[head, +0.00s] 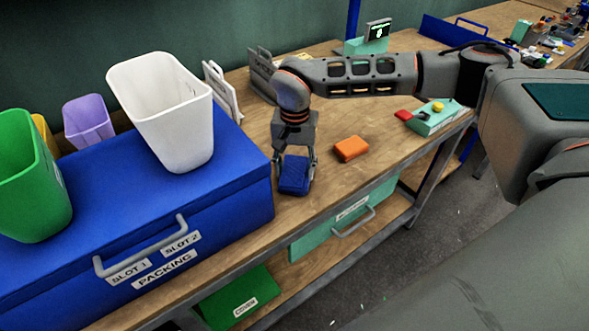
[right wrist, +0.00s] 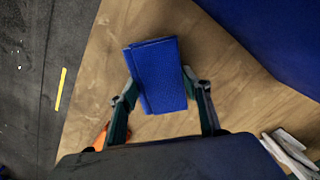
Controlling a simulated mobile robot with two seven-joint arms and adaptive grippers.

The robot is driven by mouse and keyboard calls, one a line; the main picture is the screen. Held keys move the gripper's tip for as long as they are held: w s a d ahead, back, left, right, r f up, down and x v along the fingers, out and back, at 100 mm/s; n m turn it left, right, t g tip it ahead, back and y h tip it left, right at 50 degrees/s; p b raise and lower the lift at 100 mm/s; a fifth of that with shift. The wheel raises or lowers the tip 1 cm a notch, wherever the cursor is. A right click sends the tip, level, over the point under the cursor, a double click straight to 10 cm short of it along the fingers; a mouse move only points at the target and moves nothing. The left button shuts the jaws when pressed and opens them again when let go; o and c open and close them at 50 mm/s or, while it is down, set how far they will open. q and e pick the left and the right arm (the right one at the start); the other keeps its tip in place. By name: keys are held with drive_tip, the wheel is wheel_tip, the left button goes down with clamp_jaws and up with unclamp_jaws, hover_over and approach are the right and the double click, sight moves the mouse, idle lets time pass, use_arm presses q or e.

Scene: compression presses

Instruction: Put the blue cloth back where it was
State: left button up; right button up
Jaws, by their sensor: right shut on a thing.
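The blue cloth (head: 293,175) is a small folded block. My right gripper (head: 296,180) is shut on it, with a finger on each side, just right of the blue packing box in the head view. The cloth also shows in the right wrist view (right wrist: 157,75), between the two fingers (right wrist: 160,92), with wood tabletop behind it. I cannot tell whether the cloth touches the table. My left gripper is not in view.
An orange block (head: 350,148) lies right of the gripper. A teal button panel (head: 432,118) stands further right. Bare wood (head: 310,205) lies in front.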

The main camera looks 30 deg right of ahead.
sight(295, 172)
drive_tip(key=shift+f, duration=0.2)
drive_tip(key=shift+f, duration=0.15)
drive_tip(key=o, duration=1.1)
wheel_tip(295, 172, up, 12)
drive_tip(key=shift+r+p, duration=0.25)
drive_tip(key=shift+p, duration=0.15)
drive_tip(key=shift+f, duration=0.1)
